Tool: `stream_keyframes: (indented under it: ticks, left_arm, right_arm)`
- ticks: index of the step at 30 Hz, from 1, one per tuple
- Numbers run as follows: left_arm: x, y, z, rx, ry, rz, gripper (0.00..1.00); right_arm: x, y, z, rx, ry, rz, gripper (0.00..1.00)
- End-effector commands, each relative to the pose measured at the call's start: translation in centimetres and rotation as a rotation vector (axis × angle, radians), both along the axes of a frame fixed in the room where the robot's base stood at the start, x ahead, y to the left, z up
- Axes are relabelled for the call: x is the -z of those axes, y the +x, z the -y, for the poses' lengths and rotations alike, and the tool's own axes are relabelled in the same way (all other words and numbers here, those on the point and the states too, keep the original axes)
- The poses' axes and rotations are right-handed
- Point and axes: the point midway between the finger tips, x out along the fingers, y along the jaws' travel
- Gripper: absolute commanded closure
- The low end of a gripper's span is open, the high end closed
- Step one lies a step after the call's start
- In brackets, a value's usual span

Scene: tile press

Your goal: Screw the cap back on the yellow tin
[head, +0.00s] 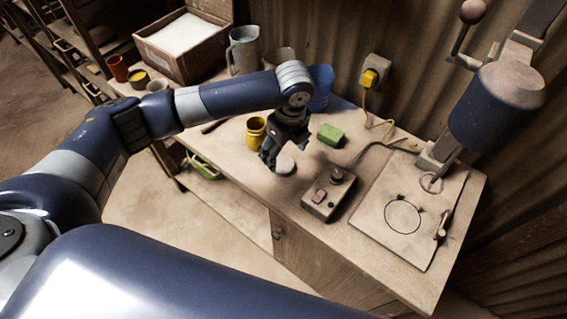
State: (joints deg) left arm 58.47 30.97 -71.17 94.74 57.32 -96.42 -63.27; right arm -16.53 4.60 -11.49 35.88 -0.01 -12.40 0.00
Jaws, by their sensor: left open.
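The yellow tin (255,132) stands upright on the workbench, just left of my left gripper, and its top looks open. A pale round disc (285,164), which looks like the cap, lies flat on the bench in front of the tin, close to the gripper's fingertips. My left gripper (276,163) points down over the bench with its fingers apart. It holds nothing that I can see, and whether a fingertip touches the disc I cannot tell. My right gripper is not in view.
A control box (328,194) and a green block (330,135) sit right of the gripper. The press base plate (385,237) fills the bench's right end. A jug (243,50), a blue container (321,84) and an open box (163,62) stand at the back.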

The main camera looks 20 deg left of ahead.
Motion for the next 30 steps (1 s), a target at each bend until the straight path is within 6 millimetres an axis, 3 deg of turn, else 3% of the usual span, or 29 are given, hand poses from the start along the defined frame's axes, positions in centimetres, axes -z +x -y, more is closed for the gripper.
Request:
stream_keyframes:
  ticks: [5, 15, 26, 30]
  left_arm:
    - [0.4, 0.0, 0.0, -0.001, 0.001, -0.003, 0.26]
    - [4.8, 0.3, -0.1, 0.000, 0.001, -0.002, 0.26]
    - [5.2, 0.3, -0.1, 0.000, 0.001, 0.001, 0.26]
    - [5.2, 0.3, -0.1, 0.000, 0.001, 0.001, 0.40]
  right_arm:
    - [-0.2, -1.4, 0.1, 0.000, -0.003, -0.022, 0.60]
    - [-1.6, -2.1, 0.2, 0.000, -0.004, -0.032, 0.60]
    - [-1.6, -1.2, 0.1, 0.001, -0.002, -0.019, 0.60]
    - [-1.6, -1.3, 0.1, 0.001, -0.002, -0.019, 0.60]
